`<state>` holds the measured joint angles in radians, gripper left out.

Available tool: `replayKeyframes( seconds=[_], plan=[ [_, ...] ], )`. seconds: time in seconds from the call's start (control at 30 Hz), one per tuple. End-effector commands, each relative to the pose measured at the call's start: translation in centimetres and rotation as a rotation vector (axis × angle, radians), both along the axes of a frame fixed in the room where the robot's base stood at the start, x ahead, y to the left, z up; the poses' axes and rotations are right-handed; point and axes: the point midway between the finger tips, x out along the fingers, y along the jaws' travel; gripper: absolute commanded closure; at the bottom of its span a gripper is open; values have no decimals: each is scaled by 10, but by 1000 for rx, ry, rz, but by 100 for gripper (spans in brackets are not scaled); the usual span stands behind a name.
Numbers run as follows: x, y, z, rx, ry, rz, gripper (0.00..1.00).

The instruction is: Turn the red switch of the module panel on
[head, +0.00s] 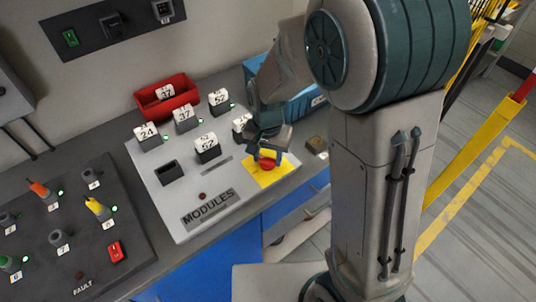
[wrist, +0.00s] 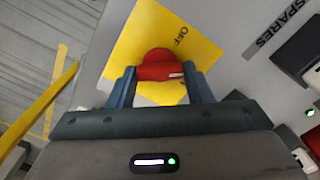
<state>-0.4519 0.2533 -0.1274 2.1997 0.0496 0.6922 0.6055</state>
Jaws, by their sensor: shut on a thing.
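The module panel (head: 225,175) is a light grey sloped board lettered MODULES. Its red switch (head: 267,163) sits on a yellow plate (head: 258,181) near the right edge. In the wrist view the red switch (wrist: 158,66) has a bar-shaped handle with a small white mark at its right end. The word OFF is on the yellow plate (wrist: 130,45), up and right of the switch. My gripper (wrist: 160,82) is shut on the handle, one finger at each end. From the head, my gripper (head: 268,148) covers part of the switch. I see no ON lettering.
Several numbered modules (head: 207,148) stand in the panel beside an empty slot (head: 169,173). A red bin (head: 167,97) and a blue bin (head: 298,90) stand behind.

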Motion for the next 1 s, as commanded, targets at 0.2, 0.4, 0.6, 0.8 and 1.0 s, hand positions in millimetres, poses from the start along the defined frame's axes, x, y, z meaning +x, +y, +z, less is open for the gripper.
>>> replayKeyframes(
  seconds=[0.2, 0.4, 0.6, 0.8, 1.0],
  plan=[
    [1, 0, 1, 1, -5, -205, 77],
    [1, 1, 2, 2, -5, -379, 77],
    [2, 1, 2, 3, -6, -522, 77],
    [2, 1, 2, 4, -5, -617, 77],
    [2, 1, 2, 4, -5, -664, 77]
  ],
)
